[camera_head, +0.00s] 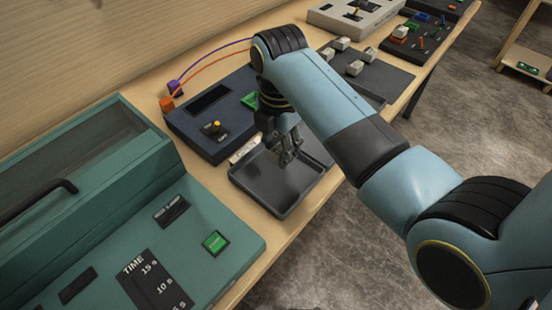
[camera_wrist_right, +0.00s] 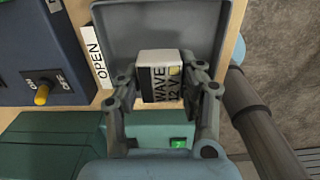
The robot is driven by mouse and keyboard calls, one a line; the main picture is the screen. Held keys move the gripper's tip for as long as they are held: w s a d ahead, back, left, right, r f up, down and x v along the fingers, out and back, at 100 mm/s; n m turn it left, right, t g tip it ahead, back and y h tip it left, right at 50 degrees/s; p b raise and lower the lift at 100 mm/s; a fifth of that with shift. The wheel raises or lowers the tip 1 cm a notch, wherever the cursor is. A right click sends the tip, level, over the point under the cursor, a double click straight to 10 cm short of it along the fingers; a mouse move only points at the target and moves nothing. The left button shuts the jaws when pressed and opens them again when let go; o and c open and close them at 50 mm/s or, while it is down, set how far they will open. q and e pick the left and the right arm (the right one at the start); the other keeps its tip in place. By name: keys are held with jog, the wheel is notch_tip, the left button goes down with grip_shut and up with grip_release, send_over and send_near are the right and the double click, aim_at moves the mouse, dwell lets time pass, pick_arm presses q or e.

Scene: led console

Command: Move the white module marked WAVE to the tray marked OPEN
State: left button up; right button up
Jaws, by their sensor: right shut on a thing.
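The white module marked WAVE (camera_wrist_right: 160,75) shows in the right wrist view, between the fingers of my right gripper (camera_wrist_right: 163,92). The gripper is shut on it and holds it over the dark grey tray (camera_wrist_right: 200,13). A white label marked OPEN (camera_wrist_right: 96,59) lies beside that tray. In the head view my right gripper (camera_head: 289,153) points down over the same tray (camera_head: 276,206), and the module is hidden by the fingers. I cannot tell whether the module touches the tray floor. My left gripper is not in view.
A dark blue console (camera_head: 195,136) with a yellow-tipped switch stands beside the tray. A green console (camera_head: 210,265) with a clear lid fills the left front. A dark tray with several white modules (camera_head: 354,67) lies farther back. The table edge is close to the tray.

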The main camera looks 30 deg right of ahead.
aim_at(276, 150)
jog(key=shift+s+a+f, duration=0.35)
jog(key=shift+a+f, duration=0.15)
notch_tip(276, 150, down, 3)
jog(key=shift+f+p, duration=0.2)
jog(key=shift+p, duration=0.15)
jog(key=shift+f, duration=0.25)
jog(key=shift+f, duration=0.15)
jog(key=o, duration=1.2)
jog(key=shift+c, duration=0.2)
notch_tip(276, 150, up, 12)
jog(key=shift+r+b, duration=0.2)
jog(key=shift+b, duration=0.4)
